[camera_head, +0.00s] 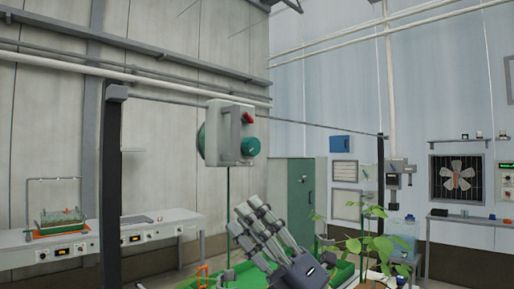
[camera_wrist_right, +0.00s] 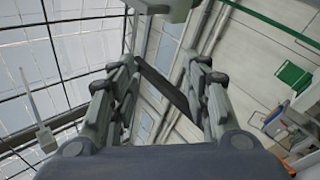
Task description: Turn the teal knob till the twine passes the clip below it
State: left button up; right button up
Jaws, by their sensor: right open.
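The teal knob (camera_head: 250,146) is on the lower front of a pale grey box (camera_head: 221,132) hung at an overhead wire, in the head view. A red lever (camera_head: 248,117) sits above the knob. Green twine (camera_head: 228,185) hangs straight down from the box. I cannot make out the clip. My right gripper (camera_head: 247,211) is below the knob, apart from it, fingers pointing up. In the right wrist view its two fingers (camera_wrist_right: 157,75) stand apart with nothing held between them. A pale block (camera_wrist_right: 166,5) shows at the top edge there. My left gripper is not in view.
A dark post (camera_head: 111,190) stands at left and another (camera_head: 381,170) at right, with the wire (camera_head: 320,125) between them. Leafy plants (camera_head: 372,243) stand right of my right gripper. A green cabinet (camera_head: 301,200) is behind. A bench (camera_head: 160,228) lines the left wall.

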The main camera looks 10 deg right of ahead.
jog(key=s+a+r+n+g, duration=0.2)
jog(key=a+r+n+g, duration=0.25)
jog(key=n+g, duration=0.4)
jog(key=n+t+h, duration=0.2)
jog(key=t+h, duration=0.5)
jog(key=h, duration=0.4)
send_near(255, 146)
jog(key=shift+m, duration=0.25)
jog(key=p+x, duration=0.2)
jog(key=x, duration=0.6)
jog(key=shift+a+r+p, duration=0.1)
jog(key=shift+p, duration=0.3)
jog(key=shift+w+a, duration=0.25)
jog(key=shift+w, duration=0.25)
jog(key=c, duration=0.8)
